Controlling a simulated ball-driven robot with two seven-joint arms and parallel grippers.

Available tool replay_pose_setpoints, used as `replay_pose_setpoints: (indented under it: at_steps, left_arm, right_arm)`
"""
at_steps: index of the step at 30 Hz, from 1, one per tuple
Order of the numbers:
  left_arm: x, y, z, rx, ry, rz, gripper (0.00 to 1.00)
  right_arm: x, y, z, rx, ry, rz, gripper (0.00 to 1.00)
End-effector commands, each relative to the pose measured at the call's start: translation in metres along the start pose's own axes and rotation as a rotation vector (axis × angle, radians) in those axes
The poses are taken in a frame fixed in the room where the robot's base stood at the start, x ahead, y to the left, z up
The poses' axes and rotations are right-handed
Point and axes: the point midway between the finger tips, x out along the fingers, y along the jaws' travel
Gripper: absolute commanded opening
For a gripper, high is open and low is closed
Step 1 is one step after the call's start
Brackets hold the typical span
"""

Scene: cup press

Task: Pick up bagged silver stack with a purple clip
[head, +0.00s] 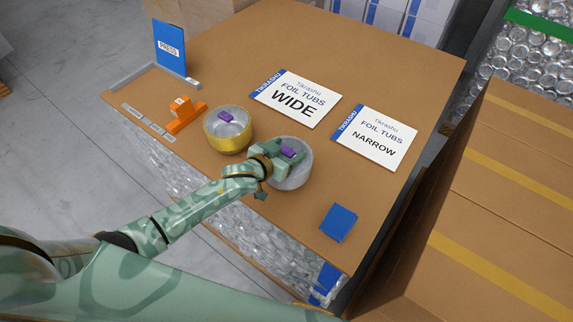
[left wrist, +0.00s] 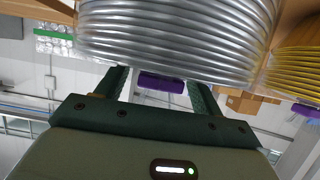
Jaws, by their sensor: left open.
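The bagged silver stack (head: 292,180) stands on the brown table, with a purple clip (head: 289,152) on its top. In the left wrist view the ribbed silver stack (left wrist: 175,38) fills the top, with its purple clip (left wrist: 162,84) showing between my fingers. My left gripper (head: 284,157) is open at the top of the silver stack, one finger on each side of the clip. I cannot tell whether the fingers touch the clip. The gripper and wrist hide part of the stack's left side. My right gripper is not in view.
A gold stack (head: 228,144) with its own purple clip (head: 226,115) stands close left of the silver one. An orange stand (head: 183,114), a blue PRESS sign (head: 169,48), WIDE (head: 297,97) and NARROW (head: 374,136) cards and a blue packet (head: 337,222) surround them. The right front table is mostly clear.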

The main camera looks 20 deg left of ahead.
Motion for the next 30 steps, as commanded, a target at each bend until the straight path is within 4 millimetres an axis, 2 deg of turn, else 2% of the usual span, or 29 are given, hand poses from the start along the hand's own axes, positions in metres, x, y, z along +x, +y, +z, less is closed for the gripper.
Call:
replay_pose_setpoints:
  at_steps: [5, 12, 20, 25, 28, 30]
  left_arm:
    - [0.000, 0.000, 0.000, 0.000, 0.000, 0.000, 0.67]
    - [0.000, 0.000, 0.000, 0.000, 0.000, 0.000, 0.05]
    - [-0.001, 0.000, -0.001, 0.000, 0.000, 0.000, 0.05]
    - [-0.006, 0.000, -0.015, 0.001, 0.003, 0.000, 0.05]
    - [-0.014, 0.000, -0.034, 0.002, 0.004, 0.001, 0.05]
    - [-0.033, -0.004, -0.041, 0.002, 0.001, 0.000, 0.05]
  right_arm:
    - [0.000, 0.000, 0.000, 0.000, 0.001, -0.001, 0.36]
    - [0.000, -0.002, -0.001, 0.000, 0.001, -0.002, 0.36]
    - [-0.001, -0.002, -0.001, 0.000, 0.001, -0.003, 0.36]
    - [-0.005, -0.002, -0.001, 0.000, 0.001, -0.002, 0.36]
    - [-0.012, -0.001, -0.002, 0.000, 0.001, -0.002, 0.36]
    - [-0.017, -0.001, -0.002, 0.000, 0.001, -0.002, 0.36]
